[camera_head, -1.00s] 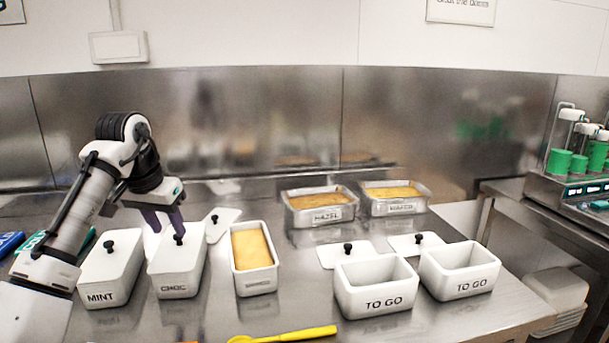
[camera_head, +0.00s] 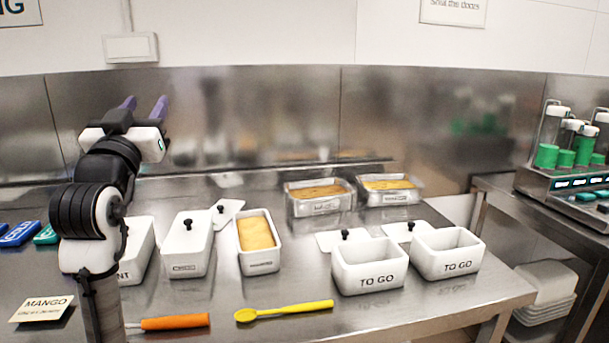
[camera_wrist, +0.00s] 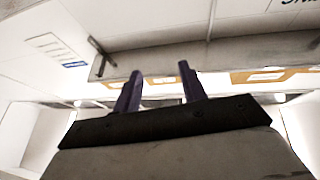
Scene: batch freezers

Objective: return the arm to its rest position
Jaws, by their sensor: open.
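My gripper (camera_head: 145,104) is raised at the left of the head view, its two purple fingers pointing up in front of the steel back wall. The fingers are apart with nothing between them. In the wrist view my gripper (camera_wrist: 160,88) also shows open and empty, facing the upper wall. My arm is folded upright and hides part of the white MINT tub (camera_head: 138,245). The lidded white tub (camera_head: 184,252) beside it stands clear of the gripper.
An open tub of yellow ice cream (camera_head: 259,258), two empty TO GO tubs (camera_head: 370,278) (camera_head: 447,265) and two metal pans (camera_head: 320,206) (camera_head: 389,198) stand on the counter. An orange-handled tool (camera_head: 175,322), a yellow spoon (camera_head: 285,311) and a MANGO card (camera_head: 42,308) lie in front.

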